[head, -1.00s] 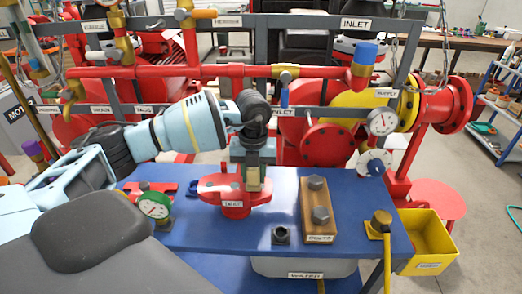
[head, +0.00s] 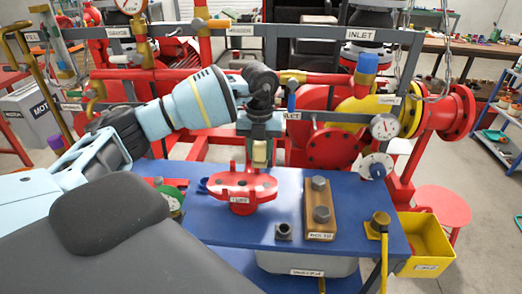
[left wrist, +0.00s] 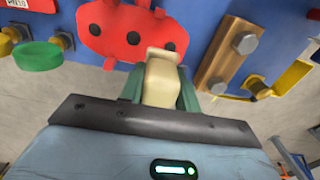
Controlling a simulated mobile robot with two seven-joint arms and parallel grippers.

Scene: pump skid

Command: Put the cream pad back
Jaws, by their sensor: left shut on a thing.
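My left gripper (head: 260,158) is shut on the cream pad (head: 260,151), above and behind the red holed part (head: 242,187) on the blue bench top (head: 262,228). In the left wrist view the cream pad (left wrist: 162,80) stands upright between the green-grey fingers. Its tip overlaps the lower edge of the red part (left wrist: 125,32) in that picture, and a gap seems to separate them in the head view. The fingers hide the pad's lower sides. My right gripper is not in view.
A wooden block with two bolts (head: 320,225) stands right of the red part, near a small dark socket (head: 283,231). Red pipes and gauges (head: 384,127) rise behind; a yellow bin (head: 425,240) hangs at right.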

